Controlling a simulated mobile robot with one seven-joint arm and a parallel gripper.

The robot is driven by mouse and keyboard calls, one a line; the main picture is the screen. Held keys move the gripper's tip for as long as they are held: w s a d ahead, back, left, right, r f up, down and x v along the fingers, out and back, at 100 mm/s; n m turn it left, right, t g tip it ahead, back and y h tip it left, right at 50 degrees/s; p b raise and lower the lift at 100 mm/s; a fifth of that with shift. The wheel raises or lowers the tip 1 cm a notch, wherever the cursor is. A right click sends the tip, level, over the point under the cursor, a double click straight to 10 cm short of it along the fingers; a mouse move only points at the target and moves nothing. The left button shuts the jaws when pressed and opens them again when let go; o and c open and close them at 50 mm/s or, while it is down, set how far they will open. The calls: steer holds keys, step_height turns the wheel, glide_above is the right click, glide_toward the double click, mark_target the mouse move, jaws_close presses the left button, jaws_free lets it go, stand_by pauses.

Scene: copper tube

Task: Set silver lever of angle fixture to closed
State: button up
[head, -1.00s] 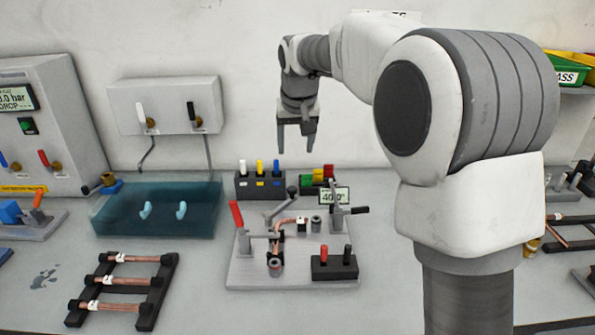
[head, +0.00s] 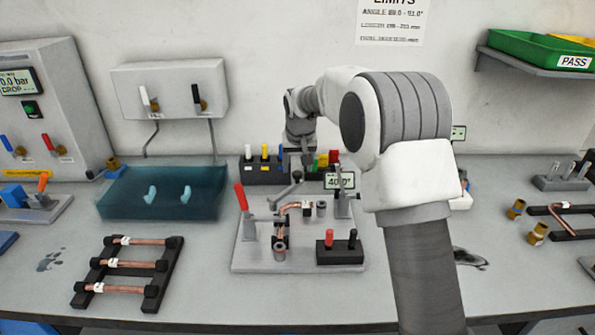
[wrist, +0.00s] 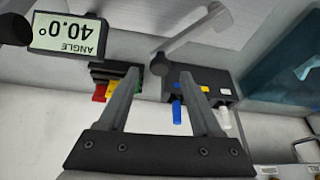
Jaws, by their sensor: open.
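The angle fixture is a grey plate (head: 250,259) on the bench with a small display reading 40.0° (head: 340,180). Its silver lever (head: 286,190) is a bare grey bar with a dark knob, slanting up to the right in the head view. In the wrist view the silver lever (wrist: 195,35) runs from its dark knob to the upper right. My gripper (wrist: 160,76) is open and empty, pointing down behind and above the knob. The knob appears between the fingertips in the wrist view; I cannot tell the remaining gap. A bent copper tube (head: 290,207) sits on the fixture.
A red-handled clamp (head: 241,197) stands at the plate's left. A black block with pegs (head: 339,254) sits at its front right. Colour-marked pen blocks (head: 262,172) stand close behind the lever. A blue tank (head: 160,193) and a copper tube rack (head: 122,268) lie left.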

steer(key=shift+x, duration=1.3)
jaws_close()
stand_by(0.5)
